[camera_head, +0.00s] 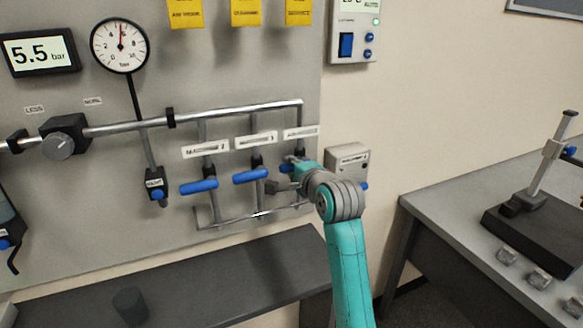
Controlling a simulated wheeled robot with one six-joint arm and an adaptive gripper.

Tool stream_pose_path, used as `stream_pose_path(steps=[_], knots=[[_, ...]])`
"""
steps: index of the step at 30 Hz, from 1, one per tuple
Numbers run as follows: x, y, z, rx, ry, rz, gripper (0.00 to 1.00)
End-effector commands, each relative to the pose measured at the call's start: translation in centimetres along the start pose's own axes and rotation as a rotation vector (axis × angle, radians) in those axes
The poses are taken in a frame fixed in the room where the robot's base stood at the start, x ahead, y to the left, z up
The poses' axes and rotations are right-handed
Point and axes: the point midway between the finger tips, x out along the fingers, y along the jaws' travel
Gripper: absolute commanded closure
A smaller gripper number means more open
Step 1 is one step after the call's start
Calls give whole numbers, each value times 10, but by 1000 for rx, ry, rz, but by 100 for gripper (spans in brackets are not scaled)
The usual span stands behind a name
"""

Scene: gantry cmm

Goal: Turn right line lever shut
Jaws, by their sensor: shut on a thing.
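The right line lever (287,167) is on the rightmost of three vertical pipes on the panel. Only a small blue part of it shows; my gripper and wrist hide the rest, so I cannot tell its angle. My gripper (277,184) is at this lever and shut on it, with a dark finger showing to the left of my wrist. The middle blue lever (250,176) and the left blue lever (199,187) both lie roughly level, across their pipes.
A silver pipe (235,110) runs across the panel above the levers. A gauge (119,45) and a 5.5 bar display (39,52) are at upper left. A dark shelf (220,268) juts out below. A grey box (347,160) is just right of my wrist.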

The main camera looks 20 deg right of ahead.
Motion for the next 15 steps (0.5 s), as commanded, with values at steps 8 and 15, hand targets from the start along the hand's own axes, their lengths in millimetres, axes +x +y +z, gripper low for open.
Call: stream_pose_path(steps=[8, 15], knots=[[0, -1, 0, 0, 0, -2, 49], [-1, 0, 0, 0, 0, -1, 49]])
